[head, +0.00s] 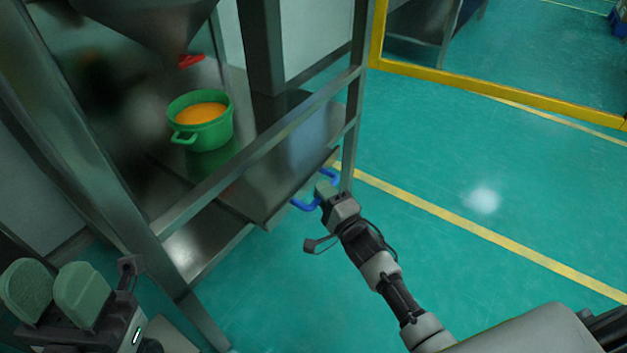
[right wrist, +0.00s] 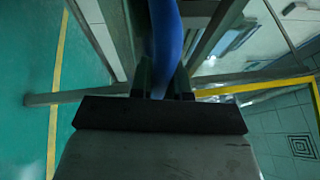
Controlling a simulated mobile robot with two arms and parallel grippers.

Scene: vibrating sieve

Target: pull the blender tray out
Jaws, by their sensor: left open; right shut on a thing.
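The metal blender tray (head: 262,200) sits in the lower part of a steel frame, and its front part sticks out past the frame's lower bar. A blue handle (head: 303,204) is at its right end. My right gripper (head: 326,191) is shut on the blue handle; in the right wrist view the handle (right wrist: 167,35) runs between the fingers. A green pot (head: 213,133) with orange contents stands upright on the surface behind the bar. My left gripper (head: 54,291) is open and empty at the lower left, apart from the tray.
Steel posts and a slanted bar (head: 245,153) surround the tray. A metal funnel (head: 150,25) with a red part (head: 190,60) hangs above the pot. The green floor (head: 440,160) to the right is clear, with yellow lines and a yellow-framed barrier (head: 480,92) behind.

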